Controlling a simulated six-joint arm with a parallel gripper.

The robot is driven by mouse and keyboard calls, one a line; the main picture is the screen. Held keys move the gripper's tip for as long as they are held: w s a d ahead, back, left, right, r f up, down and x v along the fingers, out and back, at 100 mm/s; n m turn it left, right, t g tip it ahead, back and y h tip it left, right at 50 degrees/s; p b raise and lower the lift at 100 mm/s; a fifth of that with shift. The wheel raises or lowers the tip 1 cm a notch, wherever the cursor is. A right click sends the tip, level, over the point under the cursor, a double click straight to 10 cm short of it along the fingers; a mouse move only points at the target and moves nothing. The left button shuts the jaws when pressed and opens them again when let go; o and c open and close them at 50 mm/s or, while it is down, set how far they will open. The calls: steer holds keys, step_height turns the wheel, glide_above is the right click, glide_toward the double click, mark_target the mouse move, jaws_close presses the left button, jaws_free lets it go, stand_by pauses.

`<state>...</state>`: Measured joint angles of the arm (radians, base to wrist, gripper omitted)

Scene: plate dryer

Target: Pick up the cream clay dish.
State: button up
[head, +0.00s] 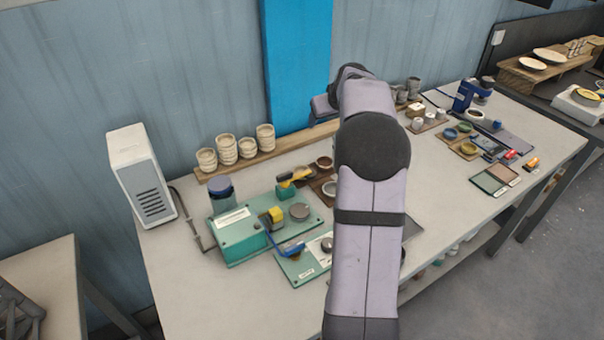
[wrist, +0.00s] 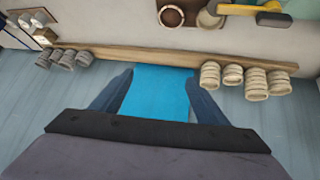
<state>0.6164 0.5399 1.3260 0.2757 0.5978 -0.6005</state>
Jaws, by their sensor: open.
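Two small round dishes sit on dark square tiles at mid-table, left of my arm in the head view. One has a brown inside and pale rim (head: 324,162); the other is a paler dish (head: 330,188), partly covered by my arm. In the wrist view, a brown dish (wrist: 171,15) and a cream-sided dish (wrist: 209,17) show at the top edge. I cannot tell for certain which one is the cream clay dish. My gripper (wrist: 158,97) is open and empty, its fingers apart over the blue wall panel, away from the dishes. In the head view my arm hides the fingers.
Cream cup stacks (head: 227,150) stand on a wooden board (head: 280,147) along the back. Small bowls and a blue device (head: 466,96) are at right.

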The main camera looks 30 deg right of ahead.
mark_target(303, 169)
steer(key=a+f+g+y, duration=0.1)
steer(key=a+f, duration=0.1)
steer(key=f, duration=0.2)
steer(key=a+f+n+g+y+p, duration=0.1)
steer(key=a+f, duration=0.1)
steer(key=f, duration=0.1)
steer(key=a+f+n+g+y, duration=0.1)
steer(key=a+f, duration=0.1)
steer(key=f, duration=0.2)
steer(key=shift+w+a+f, duration=0.25)
steer(key=shift+w+f, duration=0.05)
steer(key=shift+f, duration=0.05)
steer(key=shift+p+x, duration=0.6)
steer(key=shift+x, duration=0.4)
steer(key=shift+a+f+p, duration=0.1)
steer(key=shift+f+p, duration=0.4)
steer(key=shift+p, duration=0.05)
steer(key=shift+p+x, duration=0.95)
steer(key=shift+x, duration=1.15)
steer(key=shift+s, duration=0.1)
steer(key=c, duration=1.1)
